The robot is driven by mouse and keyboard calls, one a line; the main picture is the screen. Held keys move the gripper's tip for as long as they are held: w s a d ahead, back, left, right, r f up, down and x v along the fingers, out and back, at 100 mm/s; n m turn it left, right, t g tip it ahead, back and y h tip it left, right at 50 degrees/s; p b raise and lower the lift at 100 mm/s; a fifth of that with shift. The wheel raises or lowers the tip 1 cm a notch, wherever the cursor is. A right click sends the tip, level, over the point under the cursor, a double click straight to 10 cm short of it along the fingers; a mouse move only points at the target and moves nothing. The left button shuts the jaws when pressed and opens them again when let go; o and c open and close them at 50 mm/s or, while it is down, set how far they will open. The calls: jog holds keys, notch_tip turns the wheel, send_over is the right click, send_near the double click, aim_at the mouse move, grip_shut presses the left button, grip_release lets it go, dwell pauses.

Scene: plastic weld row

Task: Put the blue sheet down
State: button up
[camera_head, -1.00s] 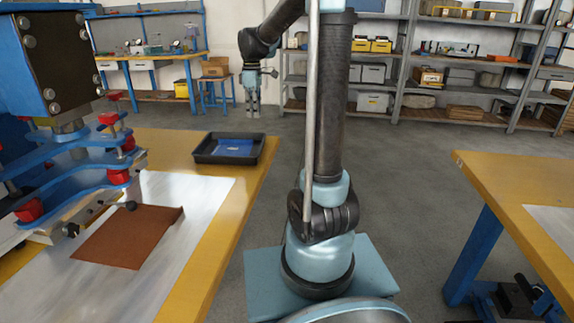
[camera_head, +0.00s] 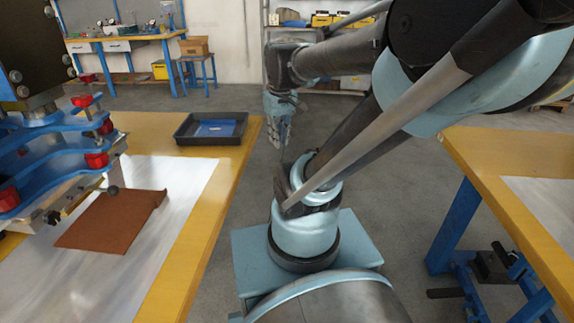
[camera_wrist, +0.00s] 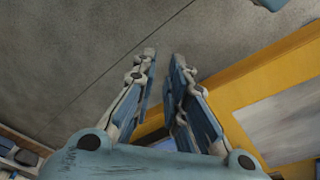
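The blue sheet (camera_head: 220,128) lies in a black tray (camera_head: 183,139) near the far right corner of the left table. My gripper (camera_head: 281,142) hangs over the floor gap just right of that tray, pointing down and apart from the sheet. In the wrist view, my gripper's two fingers (camera_wrist: 165,55) are apart with nothing between them. A dark edge and a blue patch low in the wrist view look like the tray and sheet, mostly hidden behind the fingers and gripper body.
A brown sheet (camera_head: 115,222) lies on the white mat (camera_head: 183,215) of the left table (camera_head: 204,262), by a blue clamp machine (camera_head: 40,155). Another yellow table (camera_head: 520,210) stands at right. A workbench (camera_head: 125,40) stands at the back.

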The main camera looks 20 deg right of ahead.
jog(key=s+d+f+m, duration=0.1)
jog(key=s+f+m, duration=0.2)
jog(key=s+f, duration=0.3)
jog(key=shift+s+f, duration=0.3)
jog(key=shift+f, duration=0.05)
jog(key=shift+d, duration=0.1)
dwell(0.9)
